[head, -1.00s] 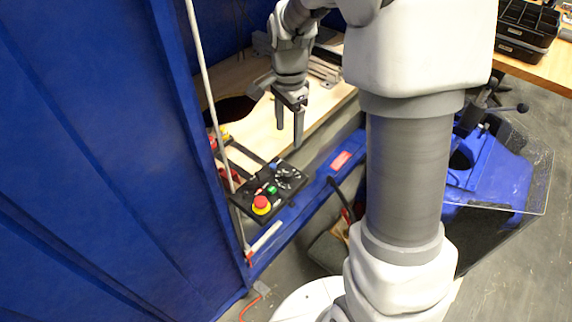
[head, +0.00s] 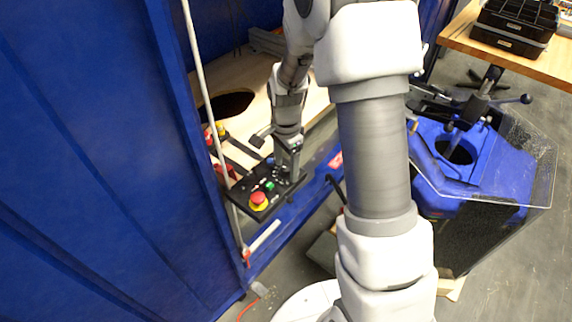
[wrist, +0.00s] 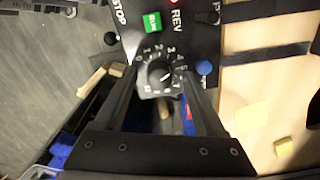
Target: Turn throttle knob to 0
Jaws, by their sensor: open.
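The black throttle knob (wrist: 161,74) sits on a numbered dial of the black control panel (head: 247,191). In the wrist view it lies between the fingertips of my gripper (wrist: 160,82). A finger stands on either side of it, with a gap visible. The knob carries a light pointer mark, but I cannot tell which number it points to. In the head view my gripper (head: 287,176) is down at the panel's right part and hides the knob. The gripper is open; contact with the knob is not visible.
A blue knob (wrist: 205,67) is close to the right finger. A white pole (head: 207,90) and blue curtain (head: 90,150) stand at the left.

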